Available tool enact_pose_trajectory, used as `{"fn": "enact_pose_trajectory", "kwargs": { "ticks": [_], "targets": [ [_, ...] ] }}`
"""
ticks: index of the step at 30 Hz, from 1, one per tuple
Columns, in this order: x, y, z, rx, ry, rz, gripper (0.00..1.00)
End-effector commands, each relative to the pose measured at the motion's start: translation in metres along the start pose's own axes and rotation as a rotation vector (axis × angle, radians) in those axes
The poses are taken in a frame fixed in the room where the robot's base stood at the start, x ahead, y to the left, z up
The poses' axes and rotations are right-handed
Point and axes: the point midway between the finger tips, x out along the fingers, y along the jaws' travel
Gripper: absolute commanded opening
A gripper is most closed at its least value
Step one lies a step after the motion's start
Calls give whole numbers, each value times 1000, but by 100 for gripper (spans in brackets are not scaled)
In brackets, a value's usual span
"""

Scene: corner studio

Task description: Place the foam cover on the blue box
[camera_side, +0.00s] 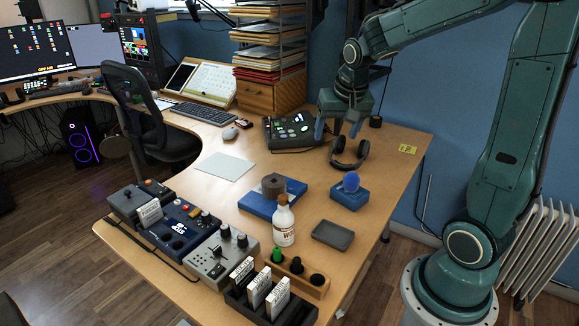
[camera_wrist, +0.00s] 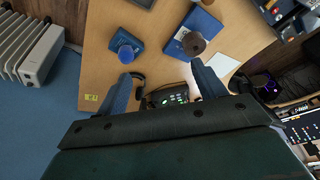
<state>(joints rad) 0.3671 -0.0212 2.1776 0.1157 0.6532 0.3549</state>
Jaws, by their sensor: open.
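A round blue foam cover (camera_side: 351,181) sits on a small blue block (camera_side: 347,200) right of the table's middle. In the wrist view the foam cover (camera_wrist: 127,54) and its block are at upper left. A larger, flat blue box (camera_side: 257,207) lies to the left in the side view, with a brown roll-like piece (camera_side: 273,184) on top. This box (camera_wrist: 182,48) is at upper centre in the wrist view. My gripper (camera_side: 337,136) is open and empty above the back of the table, behind the foam cover. Its spread fingers (camera_wrist: 161,72) show in the wrist view.
Black headphones (camera_side: 349,155) lie below my gripper, beside a dark device (camera_side: 289,133). A white bottle (camera_side: 284,224) stands in front of the flat box, near a grey tray (camera_side: 333,235). Control boxes (camera_side: 178,229) line the front-left edge. Bare wood surrounds the paper (camera_side: 226,166).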

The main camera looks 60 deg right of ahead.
Motion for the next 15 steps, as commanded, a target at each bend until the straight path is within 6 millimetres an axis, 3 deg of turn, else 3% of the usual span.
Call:
{"fn": "enact_pose_trajectory", "kwargs": {
  "ticks": [6, 15],
  "targets": [
    [-47, -16, 45, -190, 28, -76, 69],
    [-94, -19, 111, -450, 69, -172, 69]
  ]
}}
